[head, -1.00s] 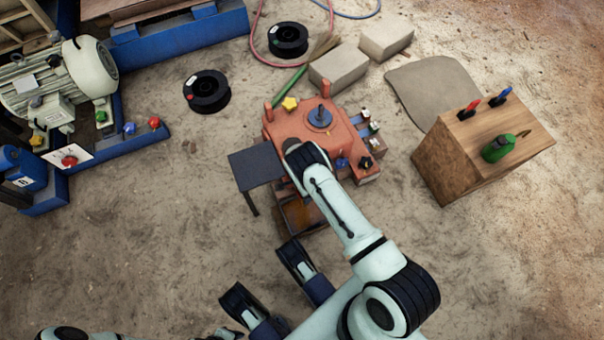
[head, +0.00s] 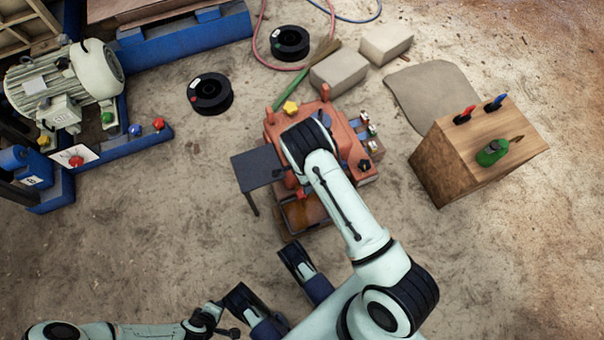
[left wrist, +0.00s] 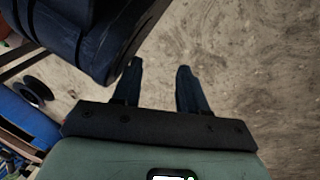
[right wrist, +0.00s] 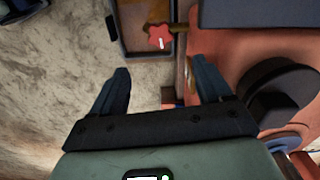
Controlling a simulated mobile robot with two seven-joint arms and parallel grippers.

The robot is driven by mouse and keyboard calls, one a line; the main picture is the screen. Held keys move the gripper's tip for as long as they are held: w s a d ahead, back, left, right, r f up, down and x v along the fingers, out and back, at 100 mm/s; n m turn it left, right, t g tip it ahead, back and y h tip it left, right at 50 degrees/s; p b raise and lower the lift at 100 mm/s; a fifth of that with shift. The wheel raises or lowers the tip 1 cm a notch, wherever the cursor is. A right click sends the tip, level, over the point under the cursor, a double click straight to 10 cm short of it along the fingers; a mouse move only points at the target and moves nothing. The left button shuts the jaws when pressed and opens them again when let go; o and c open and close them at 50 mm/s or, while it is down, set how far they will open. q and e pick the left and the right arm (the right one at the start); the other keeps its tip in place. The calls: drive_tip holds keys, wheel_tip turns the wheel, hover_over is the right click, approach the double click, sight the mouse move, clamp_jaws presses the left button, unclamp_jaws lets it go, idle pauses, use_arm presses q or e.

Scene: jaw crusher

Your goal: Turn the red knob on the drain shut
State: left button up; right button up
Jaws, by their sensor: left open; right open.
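A red star-shaped knob (right wrist: 160,36) shows in the right wrist view, ahead of my right gripper at a brownish tray (right wrist: 136,12). In the head view a small red spot that looks like this knob (head: 301,193) shows at the near side of the orange machine (head: 356,185). My right gripper (right wrist: 160,72) is open and empty, with the knob beyond its fingertips and not touching. In the head view my right arm hides that gripper and much of the machine's top. My left gripper (left wrist: 160,66) is open and empty over bare ground; it shows in the head view (head: 215,319).
A dark side table (head: 257,165) adjoins the machine's left. A wooden box (head: 455,160) with a green handle stands right. Other red knobs sit on the blue frame (head: 158,124) and on a white plate (head: 76,161). Grey blocks (head: 338,74) lie behind.

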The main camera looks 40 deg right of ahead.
drive_tip(key=s+a+f+m+y+b, duration=0.1)
drive_tip(key=s+a+f+m+y, duration=0.1)
drive_tip(key=s+a+f+y, duration=0.35)
drive_tip(key=s+a+f+m+y, duration=0.1)
drive_tip(key=s+a+f+y, duration=0.25)
drive_tip(key=s+f, duration=0.4)
drive_tip(key=m+t+h+b, duration=0.1)
drive_tip(key=m+t+h, duration=0.8)
drive_tip(key=t, duration=0.9)
approach(301, 192)
drive_tip(key=w, duration=0.3)
drive_tip(key=w+m+y+b, duration=0.1)
drive_tip(key=w, duration=0.1)
drive_tip(key=w+f+m+y+b, duration=0.1)
drive_tip(key=w, duration=0.2)
drive_tip(key=shift+w, duration=0.3)
use_arm(q)
drive_tip(key=s+a+f+g, duration=0.1)
drive_tip(key=s+f+g, duration=0.2)
drive_tip(key=s+f, duration=0.2)
drive_tip(key=shift+s+f+n, duration=0.25)
drive_tip(key=shift+s+n, duration=0.05)
drive_tip(key=shift+s, duration=1.6)
use_arm(e)
drive_tip(key=shift+w+r, duration=0.1)
drive_tip(key=shift+w, duration=0.55)
